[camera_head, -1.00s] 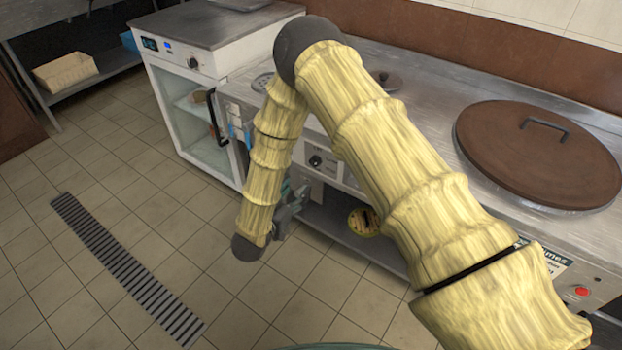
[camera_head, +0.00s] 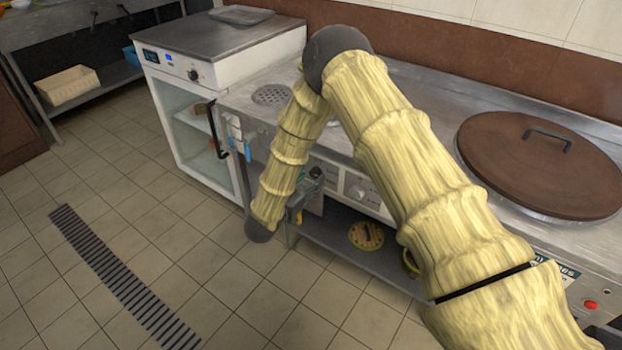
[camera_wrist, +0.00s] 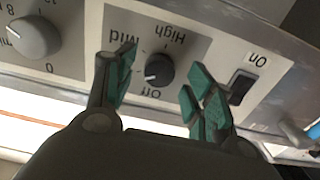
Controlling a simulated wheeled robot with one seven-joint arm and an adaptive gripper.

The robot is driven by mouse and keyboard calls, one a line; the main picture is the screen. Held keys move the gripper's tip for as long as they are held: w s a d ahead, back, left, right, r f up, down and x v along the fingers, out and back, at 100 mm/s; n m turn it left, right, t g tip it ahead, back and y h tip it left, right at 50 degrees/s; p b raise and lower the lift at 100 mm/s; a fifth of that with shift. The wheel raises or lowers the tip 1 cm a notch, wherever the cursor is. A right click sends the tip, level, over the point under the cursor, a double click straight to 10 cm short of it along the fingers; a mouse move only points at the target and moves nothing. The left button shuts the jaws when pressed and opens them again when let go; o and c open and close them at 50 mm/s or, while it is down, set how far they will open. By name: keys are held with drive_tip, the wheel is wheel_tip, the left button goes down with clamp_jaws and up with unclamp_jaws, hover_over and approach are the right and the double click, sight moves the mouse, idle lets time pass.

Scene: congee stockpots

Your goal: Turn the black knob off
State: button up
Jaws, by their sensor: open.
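The black knob (camera_wrist: 159,70) sits on the stove's front panel in the wrist view, which shows the panel upside down. Labels reading Off, Mid and High are printed around it. My gripper (camera_wrist: 160,85) is open, with one green-padded finger on each side of the knob in the picture. I see no contact between the fingers and the knob. In the head view my gripper (camera_head: 305,195) is partly hidden behind my arm, close to the panel, and a dark knob (camera_head: 316,173) shows beside it.
A grey knob (camera_wrist: 33,37) is left of the black one in the wrist view, and a switch (camera_wrist: 241,88) labelled On is to the right. A large brown lid (camera_head: 540,165) covers a pot at right. Floor at left is free, with a drain grate (camera_head: 120,270).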

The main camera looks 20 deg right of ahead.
drive_tip(key=shift+w+d, duration=0.3)
drive_tip(key=shift+d, duration=0.1)
drive_tip(key=c, duration=1)
